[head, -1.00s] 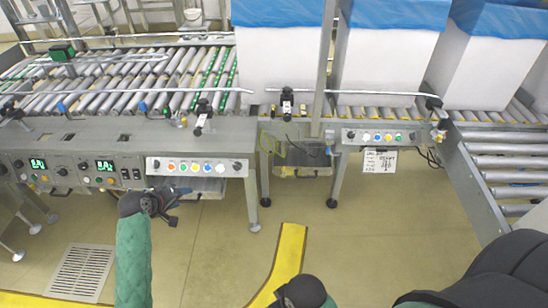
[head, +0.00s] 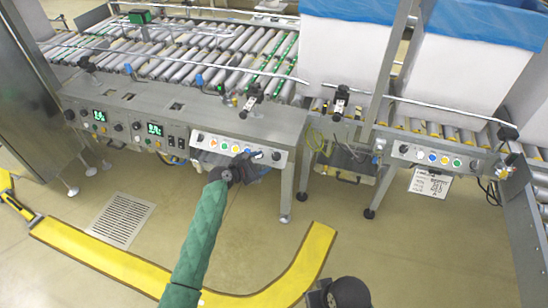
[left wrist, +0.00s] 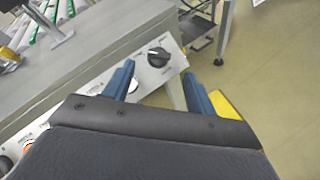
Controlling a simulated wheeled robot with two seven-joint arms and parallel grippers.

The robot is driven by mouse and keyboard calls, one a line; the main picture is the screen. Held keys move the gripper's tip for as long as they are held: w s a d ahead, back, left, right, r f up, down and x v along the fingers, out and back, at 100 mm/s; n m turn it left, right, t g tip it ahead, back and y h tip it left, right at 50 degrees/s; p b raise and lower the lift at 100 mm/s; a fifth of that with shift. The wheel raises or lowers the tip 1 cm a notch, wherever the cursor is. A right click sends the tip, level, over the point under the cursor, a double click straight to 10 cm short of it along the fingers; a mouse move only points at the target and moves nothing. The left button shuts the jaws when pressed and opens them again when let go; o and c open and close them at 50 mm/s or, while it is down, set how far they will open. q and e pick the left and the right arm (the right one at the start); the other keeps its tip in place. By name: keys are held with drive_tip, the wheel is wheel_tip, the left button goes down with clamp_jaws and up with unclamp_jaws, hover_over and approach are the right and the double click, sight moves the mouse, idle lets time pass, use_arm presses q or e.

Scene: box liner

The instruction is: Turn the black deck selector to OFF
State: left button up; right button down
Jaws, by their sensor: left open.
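The black deck selector (head: 277,156) is a round knob at the right end of the white button panel (head: 238,150) on the front of the grey conveyor deck. In the left wrist view the black knob (left wrist: 158,57) shows ahead of and between my two blue fingers, with a pale mark on it; the lettering is too small to read. My left gripper (head: 258,158) is open and empty, just left of the selector in the head view; its fingers (left wrist: 160,84) look apart from the knob. The dark end of my right arm (head: 345,293) is low in the head view, its fingers unclear.
Another black knob (head: 200,137) and several coloured buttons share the panel. A similar panel (head: 435,158) is on the conveyor to the right. Boxes with blue liners (head: 365,10) stand behind. Yellow floor tape (head: 310,262) and open floor lie in front.

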sight(274, 157)
use_arm(q)
drive_tip(key=shift+x, duration=3.4)
drive_tip(key=shift+a, duration=0.1)
drive_tip(key=c, duration=1)
